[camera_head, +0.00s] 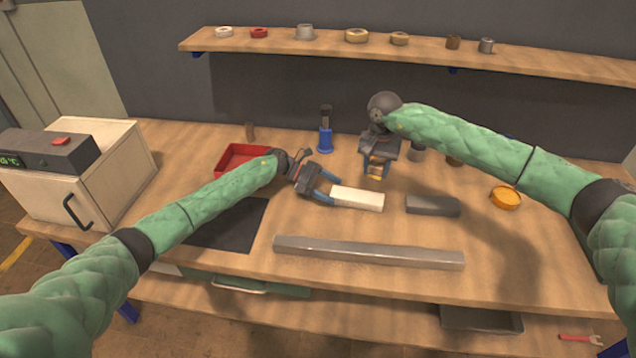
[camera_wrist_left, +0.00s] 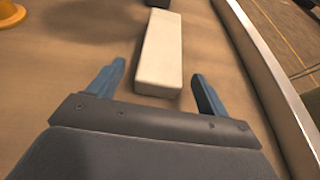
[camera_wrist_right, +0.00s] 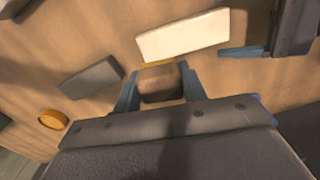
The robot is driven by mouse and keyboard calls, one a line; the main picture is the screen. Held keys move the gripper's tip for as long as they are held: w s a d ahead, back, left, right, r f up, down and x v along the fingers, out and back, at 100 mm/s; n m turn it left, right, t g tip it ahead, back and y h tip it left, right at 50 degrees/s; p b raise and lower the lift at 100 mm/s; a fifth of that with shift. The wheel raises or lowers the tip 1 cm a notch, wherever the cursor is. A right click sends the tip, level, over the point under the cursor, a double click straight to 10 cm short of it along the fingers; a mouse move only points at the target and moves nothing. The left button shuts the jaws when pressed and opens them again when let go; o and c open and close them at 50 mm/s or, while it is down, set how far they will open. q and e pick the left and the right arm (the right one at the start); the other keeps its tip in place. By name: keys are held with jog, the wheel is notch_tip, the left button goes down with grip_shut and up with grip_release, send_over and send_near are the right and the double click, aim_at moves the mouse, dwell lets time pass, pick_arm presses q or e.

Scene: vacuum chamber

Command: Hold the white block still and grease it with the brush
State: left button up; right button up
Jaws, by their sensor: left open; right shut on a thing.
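The white block (camera_head: 357,199) lies flat on the table, left of a dark grey block (camera_head: 432,206). My left gripper (camera_head: 332,187) is open at the block's left end. In the left wrist view its fingers stand either side of the near end of the white block (camera_wrist_left: 161,55), with gaps. My right gripper (camera_head: 377,176) is shut on the brush (camera_wrist_right: 160,84), a brown piece with a yellow edge, above and behind the white block. In the right wrist view the brush appears apart from the white block (camera_wrist_right: 183,36). A round orange-yellow dish (camera_head: 506,196) sits at the right.
A long grey metal bar (camera_head: 368,252) lies in front of the white block. A red tray (camera_head: 236,163) and a black mat (camera_head: 232,226) are at the left. A blue holder (camera_head: 325,138) stands behind. A shelf (camera_head: 420,55) runs along the back wall.

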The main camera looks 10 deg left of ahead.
aim_at(357, 198)
pick_arm(q)
jog(key=shift+x, duration=2.4)
jog(key=c, duration=1.3)
